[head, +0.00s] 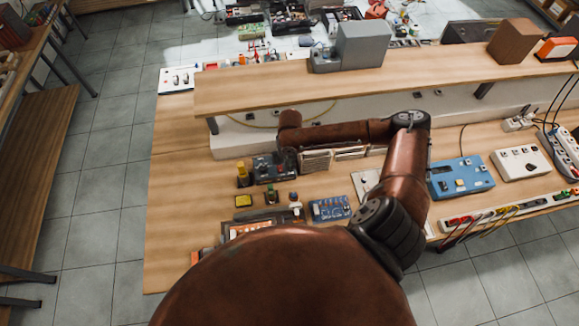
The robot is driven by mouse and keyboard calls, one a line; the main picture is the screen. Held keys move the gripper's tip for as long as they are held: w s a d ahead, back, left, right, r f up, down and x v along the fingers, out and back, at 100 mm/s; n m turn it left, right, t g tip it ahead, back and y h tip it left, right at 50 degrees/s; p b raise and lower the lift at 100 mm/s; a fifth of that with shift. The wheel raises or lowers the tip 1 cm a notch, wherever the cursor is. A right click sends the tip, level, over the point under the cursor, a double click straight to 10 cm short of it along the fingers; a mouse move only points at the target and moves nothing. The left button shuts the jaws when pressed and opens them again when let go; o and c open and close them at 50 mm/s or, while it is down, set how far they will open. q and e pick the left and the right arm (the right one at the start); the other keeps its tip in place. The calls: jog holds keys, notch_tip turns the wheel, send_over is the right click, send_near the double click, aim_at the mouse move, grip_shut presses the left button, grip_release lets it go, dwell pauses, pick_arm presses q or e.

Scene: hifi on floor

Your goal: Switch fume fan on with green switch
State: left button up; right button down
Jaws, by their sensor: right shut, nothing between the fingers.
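My right arm reaches over the wooden workbench, its forearm running left below the raised shelf. My right gripper (272,167) is the dark shape at the arm's end, low over the bench; it is shut and empty. A small dark block with a green top (270,191), which looks like the green switch, stands just in front of the gripper. I cannot tell whether they touch or how the switch is set. No fume fan can be made out for certain; a pale ribbed box (315,160) sits partly behind the forearm. My left gripper is out of view.
A yellow-topped item (243,173) stands left of the gripper. A blue circuit board (330,207), a blue box (460,177) and a white box (520,162) lie to the right. The raised shelf (250,92) overhangs behind. The bench's left end is clear.

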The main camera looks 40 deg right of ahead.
jog(key=shift+f, duration=0.55)
dwell(0.4)
jog(key=shift+r+p, duration=0.65)
jog(key=shift+r, duration=0.05)
notch_tip(320, 180, up, 6)
jog(key=p, duration=0.6)
jog(key=shift+f, duration=0.15)
jog(key=shift+f, duration=0.1)
